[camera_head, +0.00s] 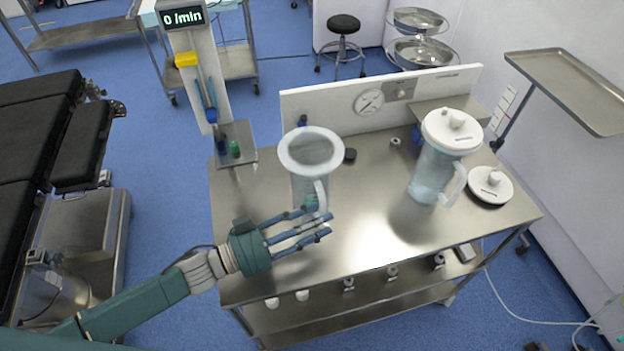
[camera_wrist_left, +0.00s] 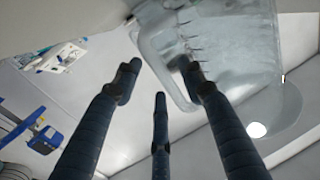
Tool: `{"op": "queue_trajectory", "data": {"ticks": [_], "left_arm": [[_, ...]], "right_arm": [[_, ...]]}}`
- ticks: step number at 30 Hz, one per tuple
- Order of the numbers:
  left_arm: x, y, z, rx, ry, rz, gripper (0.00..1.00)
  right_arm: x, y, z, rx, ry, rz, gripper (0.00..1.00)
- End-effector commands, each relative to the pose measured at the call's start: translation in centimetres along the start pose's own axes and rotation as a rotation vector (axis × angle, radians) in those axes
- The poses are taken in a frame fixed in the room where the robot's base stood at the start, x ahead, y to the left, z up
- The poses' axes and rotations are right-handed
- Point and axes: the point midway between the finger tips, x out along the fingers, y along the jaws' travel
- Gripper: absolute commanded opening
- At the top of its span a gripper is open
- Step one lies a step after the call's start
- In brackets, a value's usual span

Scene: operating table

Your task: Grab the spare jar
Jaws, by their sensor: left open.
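A clear jar (camera_head: 311,185) with a wide open white rim and a side handle stands upright, without a lid, on the left part of the steel table. A second clear jar (camera_head: 432,175) with a white lid stands further right. My left gripper (camera_head: 322,220) is open and empty, its spread fingers just in front of the lidless jar's handle. In the left wrist view, the jar (camera_wrist_left: 228,50) and its handle (camera_wrist_left: 150,60) lie ahead of the fingertips (camera_wrist_left: 160,85). The right fingertip overlaps the handle; whether it touches cannot be told. My right gripper is not in view.
The steel table (camera_head: 375,250) has free room between the jars. A loose white lid (camera_head: 490,185) lies at its right end. A panel with a gauge (camera_head: 369,101) runs along the back. A flowmeter post (camera_head: 195,80) rises at the back left.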

Motion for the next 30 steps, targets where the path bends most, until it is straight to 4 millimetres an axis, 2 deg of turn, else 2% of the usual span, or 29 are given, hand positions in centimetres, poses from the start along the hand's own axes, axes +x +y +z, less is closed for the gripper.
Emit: {"op": "queue_trajectory", "data": {"ticks": [4, 11, 18, 30], "left_arm": [[1.54, -0.07, -0.17, 0.001, 0.001, -0.001, 0.4], [1.68, -0.06, 0.06, 0.001, -0.001, -0.001, 0.4], [1.66, -0.07, 0.03, 0.001, 0.0, -0.001, 0.0], [1.7, -0.1, -0.32, 0.004, 0.002, 0.0, 0.0]], "right_arm": [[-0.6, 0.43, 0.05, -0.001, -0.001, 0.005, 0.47], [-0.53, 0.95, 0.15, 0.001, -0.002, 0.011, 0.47], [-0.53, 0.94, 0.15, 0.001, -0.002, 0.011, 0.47], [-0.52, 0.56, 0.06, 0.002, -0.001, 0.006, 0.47]]}}
